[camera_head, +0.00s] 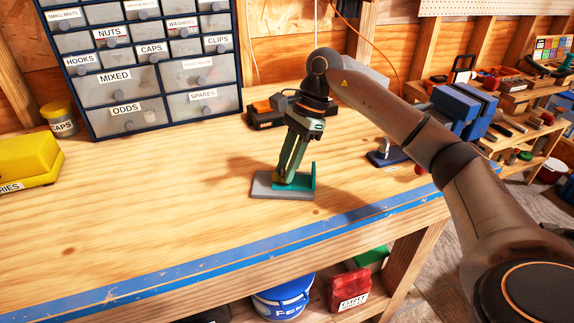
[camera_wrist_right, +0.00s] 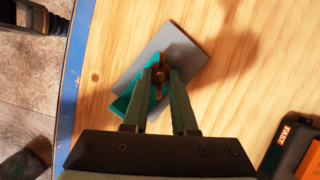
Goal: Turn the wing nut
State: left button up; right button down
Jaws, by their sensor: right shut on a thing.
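A teal bracket (camera_head: 307,183) stands on a grey base plate (camera_head: 267,189) on the workbench. In the right wrist view the grey plate (camera_wrist_right: 178,52) and the teal bracket (camera_wrist_right: 125,103) lie beneath my fingers. A small brown-orange wing nut (camera_wrist_right: 160,76) with a metal centre sits between the fingertips. My right gripper (camera_head: 284,178) points down onto the bracket from above. In the wrist view the right gripper (camera_wrist_right: 161,72) is shut on the wing nut. In the head view the fingers hide the nut. My left gripper does not show.
A drawer cabinet (camera_head: 160,62) stands at the back left, with a black and orange box (camera_head: 264,113) beside it. A blue vise (camera_head: 458,112) is on the right. A yellow bin (camera_head: 27,165) is at the left. The bench front, edged in blue (camera_head: 230,251), is clear.

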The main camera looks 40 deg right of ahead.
jog(key=m+t, duration=0.1)
jog(key=m, duration=0.2)
jog(key=shift+s, duration=0.15)
jog(key=shift+m+t+h+b, duration=0.3)
jog(key=shift+m+t, duration=0.4)
jog(key=shift+m, duration=0.9)
jog(key=c, duration=0.7)
grip_release()
jog(key=shift+s, duration=0.1)
jog(key=shift+r, duration=0.15)
jog(key=v, duration=1.2)
jog(key=shift+r+p, duration=0.2)
jog(key=shift+p, duration=0.2)
